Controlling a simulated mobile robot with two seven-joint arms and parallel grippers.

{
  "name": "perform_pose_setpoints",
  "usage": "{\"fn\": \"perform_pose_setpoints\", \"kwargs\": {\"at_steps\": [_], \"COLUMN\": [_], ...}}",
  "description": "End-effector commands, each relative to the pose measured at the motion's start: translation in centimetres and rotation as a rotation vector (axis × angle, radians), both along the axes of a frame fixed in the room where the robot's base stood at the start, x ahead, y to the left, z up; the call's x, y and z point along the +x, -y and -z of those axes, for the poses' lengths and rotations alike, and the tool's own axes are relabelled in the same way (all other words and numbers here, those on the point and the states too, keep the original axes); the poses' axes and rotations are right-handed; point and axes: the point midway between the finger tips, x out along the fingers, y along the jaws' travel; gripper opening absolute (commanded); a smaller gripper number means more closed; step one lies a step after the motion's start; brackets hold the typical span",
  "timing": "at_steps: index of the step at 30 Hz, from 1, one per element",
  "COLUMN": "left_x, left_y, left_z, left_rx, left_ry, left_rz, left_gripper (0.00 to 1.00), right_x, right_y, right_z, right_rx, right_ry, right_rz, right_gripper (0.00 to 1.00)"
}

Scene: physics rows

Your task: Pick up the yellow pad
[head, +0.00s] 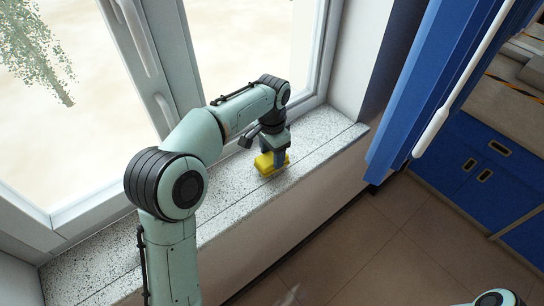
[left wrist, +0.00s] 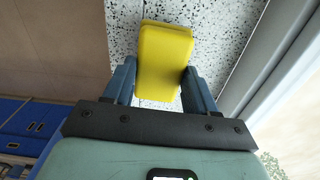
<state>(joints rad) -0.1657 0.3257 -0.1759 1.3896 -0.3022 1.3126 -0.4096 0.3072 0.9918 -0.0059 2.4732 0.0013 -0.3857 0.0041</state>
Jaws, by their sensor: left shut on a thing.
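The yellow pad (head: 265,166) is at the speckled window sill (head: 229,190), toward its right end. My left gripper (head: 275,162) reaches down over it and is shut on it. In the left wrist view the yellow pad (left wrist: 163,62) sits between the two fingers of the left gripper (left wrist: 160,82), with the speckled sill behind it. I cannot tell whether the pad touches the sill or is slightly above it. The right gripper is not in view; only a bit of arm shows at the bottom right.
The window frame (head: 160,104) stands close behind the sill. A blue panel with a white bar (head: 436,132) is to the right of the sill. Blue cabinets (head: 477,168) stand farther right. The tiled floor (head: 370,240) in front of the sill is clear.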

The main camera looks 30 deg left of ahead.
Motion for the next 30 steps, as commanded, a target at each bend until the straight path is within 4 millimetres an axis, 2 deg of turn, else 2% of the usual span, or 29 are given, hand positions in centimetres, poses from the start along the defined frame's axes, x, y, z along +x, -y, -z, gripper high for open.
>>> {"fn": "perform_pose_setpoints", "kwargs": {"at_steps": [5,12,16,21,30], "left_x": [0.2,0.4,0.3,0.1,0.0], "left_y": [0.0,0.0,0.0,0.0,0.0], "left_z": [-4.7,-12.2,-15.2,-17.0,-18.0], "left_rx": [0.000,0.000,-0.001,0.000,0.000], "left_ry": [0.010,0.012,0.011,0.005,0.000], "left_rz": [0.001,0.001,0.002,0.001,0.001], "left_gripper": [0.27,0.27,0.27,0.27,0.27], "right_x": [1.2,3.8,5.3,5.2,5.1], "right_y": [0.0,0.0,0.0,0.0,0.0], "right_z": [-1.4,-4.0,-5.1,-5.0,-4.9], "right_rx": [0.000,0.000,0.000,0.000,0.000], "right_ry": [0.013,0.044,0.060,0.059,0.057], "right_rz": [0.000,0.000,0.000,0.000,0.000], "right_gripper": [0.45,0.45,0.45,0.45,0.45]}}
